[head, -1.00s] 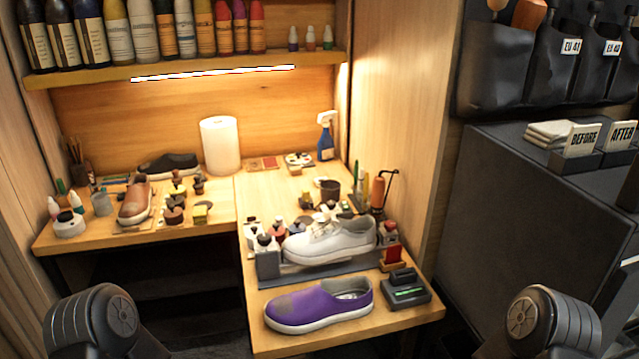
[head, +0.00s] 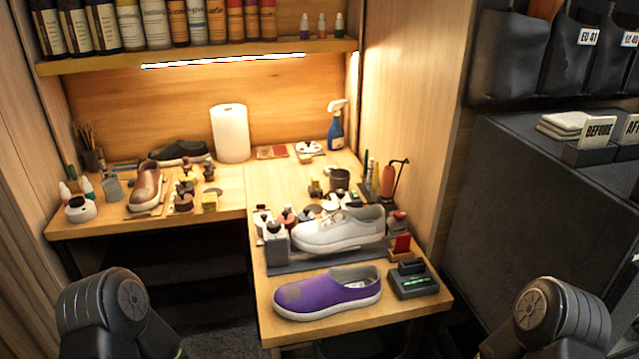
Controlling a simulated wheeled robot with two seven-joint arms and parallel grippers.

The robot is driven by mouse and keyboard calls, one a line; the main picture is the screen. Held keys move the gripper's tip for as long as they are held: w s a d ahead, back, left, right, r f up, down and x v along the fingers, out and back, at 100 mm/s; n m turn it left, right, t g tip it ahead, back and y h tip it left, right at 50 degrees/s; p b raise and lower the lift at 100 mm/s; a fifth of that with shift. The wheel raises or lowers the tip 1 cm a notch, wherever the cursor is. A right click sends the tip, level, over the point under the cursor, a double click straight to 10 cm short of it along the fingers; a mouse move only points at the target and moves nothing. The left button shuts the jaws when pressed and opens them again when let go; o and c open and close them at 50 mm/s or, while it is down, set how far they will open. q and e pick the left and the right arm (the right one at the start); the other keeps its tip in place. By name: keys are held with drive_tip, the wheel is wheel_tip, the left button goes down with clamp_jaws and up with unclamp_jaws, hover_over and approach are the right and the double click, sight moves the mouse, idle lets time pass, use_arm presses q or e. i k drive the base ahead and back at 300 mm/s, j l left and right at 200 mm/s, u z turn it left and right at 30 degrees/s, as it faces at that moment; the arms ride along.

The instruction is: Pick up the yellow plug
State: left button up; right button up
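I cannot tell for sure which thing is the yellow plug. A small yellow block (head: 210,203) lies on the left wing of the wooden desk, right of the brown shoe. Another small yellowish piece (head: 315,188) stands on the right wing, left of a dark cup. More small yellow bits (head: 188,187) show among the dark jars on the left wing. All are small and far off. Only upper parts of my two arms show at the bottom corners. Neither gripper is in view.
A white sneaker (head: 340,230) rests on a grey rack, with a purple shoe (head: 327,292) in front and a black device (head: 412,281) beside it. A brown shoe (head: 145,186), paper roll (head: 231,133) and spray bottle (head: 336,125) stand farther back. A dark cabinet (head: 540,210) is at right.

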sight(314, 181)
drive_tip(key=z, duration=0.5)
drive_tip(key=j+z, duration=1.25)
drive_tip(key=k+j+z, duration=0.1)
drive_tip(key=j+z, duration=0.15)
drive_tip(key=z, duration=0.15)
drive_tip(key=k+j, duration=0.2)
drive_tip(key=j, duration=0.25)
drive_tip(key=k+j+z, duration=0.15)
drive_tip(key=j, duration=0.3)
drive_tip(key=k+j, duration=0.25)
drive_tip(key=j, duration=0.2)
drive_tip(key=k+j+z, duration=0.1)
drive_tip(key=j, duration=0.3)
drive_tip(key=k+j+z, duration=0.1)
drive_tip(key=k+j, duration=0.5)
drive_tip(key=j, duration=0.2)
